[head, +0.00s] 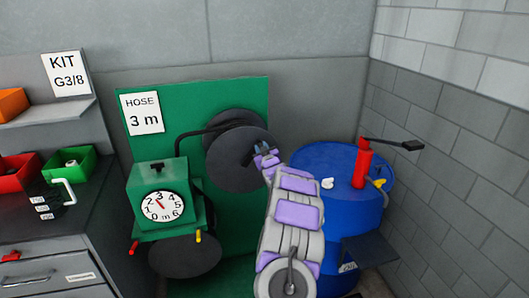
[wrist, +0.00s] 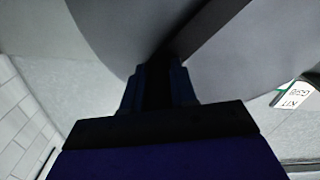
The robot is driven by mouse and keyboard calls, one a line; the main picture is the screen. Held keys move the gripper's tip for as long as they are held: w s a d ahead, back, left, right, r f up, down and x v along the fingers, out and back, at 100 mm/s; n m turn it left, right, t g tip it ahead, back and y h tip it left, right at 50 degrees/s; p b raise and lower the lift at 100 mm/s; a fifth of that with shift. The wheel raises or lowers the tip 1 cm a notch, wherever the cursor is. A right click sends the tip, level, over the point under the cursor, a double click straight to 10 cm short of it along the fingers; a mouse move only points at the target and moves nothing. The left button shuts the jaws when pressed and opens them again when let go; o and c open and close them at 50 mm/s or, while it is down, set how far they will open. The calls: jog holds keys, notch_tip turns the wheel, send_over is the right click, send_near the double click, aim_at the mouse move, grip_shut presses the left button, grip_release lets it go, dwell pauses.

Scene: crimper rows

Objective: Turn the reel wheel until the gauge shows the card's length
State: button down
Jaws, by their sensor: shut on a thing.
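The card (head: 140,112) reads "HOSE 3 m" and hangs on the green panel (head: 252,90). The reel wheel (head: 228,168) is a dark grey disc on the panel; it fills the top of the wrist view (wrist: 110,30). My gripper (head: 258,152) is at the wheel's right side, shut on its handle. The wrist view shows my dark fingers (wrist: 160,75) up against the wheel; the handle itself is mostly hidden between them. The round white gauge (head: 160,206) is on a green box left of the wheel. Its red needle points up and left; the exact reading is too small to tell.
A blue drum (head: 335,215) with a red upright post (head: 362,163) and a dark lever (head: 405,145) stands right of my arm. A dark round disc (head: 185,256) is below the gauge box. Shelves with bins (head: 72,178) and a drawer unit are at the left.

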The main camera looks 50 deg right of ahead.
jog(key=shift+w+a+r, duration=0.35)
jog(key=shift+a+r, duration=0.1)
jog(key=shift+a, duration=0.05)
jog(key=c, duration=0.9)
grip_release()
jog(key=shift+a, duration=0.15)
jog(key=shift+f, duration=0.1)
jog(key=shift+s+a+p, duration=0.15)
jog(key=shift+s+p, duration=0.15)
jog(key=shift+s, duration=0.2)
jog(key=p+v, duration=0.2)
jog(key=v, duration=1.4)
jog(key=shift+a, duration=0.2)
jog(key=shift+f, duration=0.1)
